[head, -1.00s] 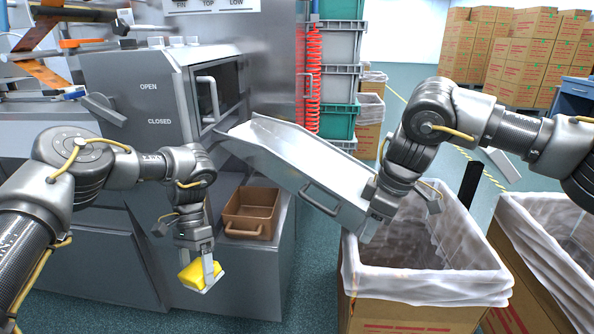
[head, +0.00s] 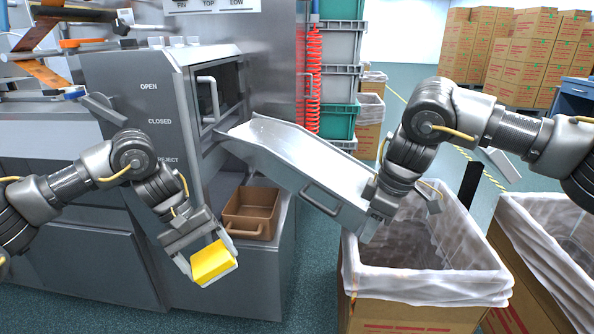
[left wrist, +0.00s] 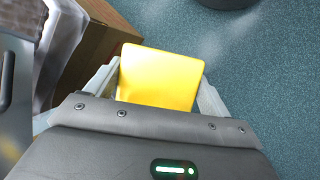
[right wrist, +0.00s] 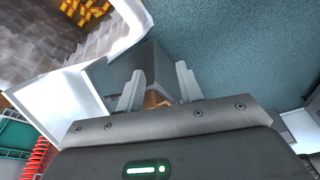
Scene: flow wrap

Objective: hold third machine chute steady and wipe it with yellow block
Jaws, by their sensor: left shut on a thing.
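The metal chute (head: 290,150) slopes down to the right from the machine, with a handle on its near side, above a lined bin. My left gripper (head: 207,264) is shut on the yellow block (head: 212,262), in front of the machine, left of and below the chute and apart from it. The block also shows between the fingers in the left wrist view (left wrist: 158,78). My right gripper (head: 372,205) is at the chute's lower right end. In the right wrist view its fingers (right wrist: 158,88) stand apart beside the chute (right wrist: 75,90); contact is unclear.
A brown tray (head: 232,232) with a handle sits on a ledge below the chute, just right of my left gripper. The white-lined bin (head: 440,284) stands under the chute's end, with another lined bin (head: 520,235) to its right. Stacked crates (head: 338,75) stand behind.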

